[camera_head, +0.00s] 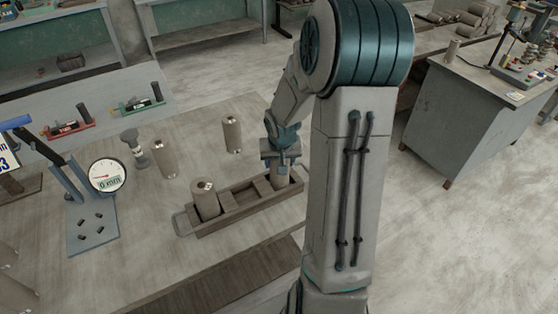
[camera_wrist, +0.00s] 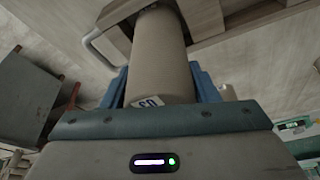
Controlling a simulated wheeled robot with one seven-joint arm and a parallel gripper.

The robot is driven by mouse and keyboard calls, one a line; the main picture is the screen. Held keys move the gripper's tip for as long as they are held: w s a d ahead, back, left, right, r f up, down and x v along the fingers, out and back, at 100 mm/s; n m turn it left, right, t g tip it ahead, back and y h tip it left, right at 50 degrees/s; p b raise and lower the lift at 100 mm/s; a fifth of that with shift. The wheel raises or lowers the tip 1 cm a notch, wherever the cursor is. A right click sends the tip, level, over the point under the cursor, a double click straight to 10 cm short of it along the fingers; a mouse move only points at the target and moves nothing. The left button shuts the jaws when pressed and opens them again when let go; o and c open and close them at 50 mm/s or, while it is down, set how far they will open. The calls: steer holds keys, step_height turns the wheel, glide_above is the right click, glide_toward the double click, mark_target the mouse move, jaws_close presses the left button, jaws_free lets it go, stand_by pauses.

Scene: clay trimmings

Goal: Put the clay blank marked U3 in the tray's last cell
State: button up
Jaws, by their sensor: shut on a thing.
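The tan cylindrical clay blank (camera_head: 279,177) is in my gripper (camera_head: 281,155), upright at the right end cell of the wooden tray (camera_head: 250,221). Its lower part is behind the tray wall, so I cannot tell whether it touches the cell floor. In the wrist view, the blank (camera_wrist: 160,55) stands between blue fingers of my gripper (camera_wrist: 163,85), with an upside-down label that looks like U3. The tray (camera_wrist: 205,18) shows beyond it. Another blank (camera_head: 205,202) stands in the tray's left end cell.
Two more blanks stand on the table behind the tray, one at left (camera_head: 163,158) and one nearer the middle (camera_head: 232,136). A dial gauge (camera_head: 107,176) on a blue stand is at the left. A small grey-headed tool (camera_head: 134,147) stands near the left blank.

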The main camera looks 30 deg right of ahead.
steer(key=shift+f, duration=0.2)
steer(key=o, duration=1.5)
steer(key=shift+r, duration=0.1)
steer(key=shift+r, duration=0.1)
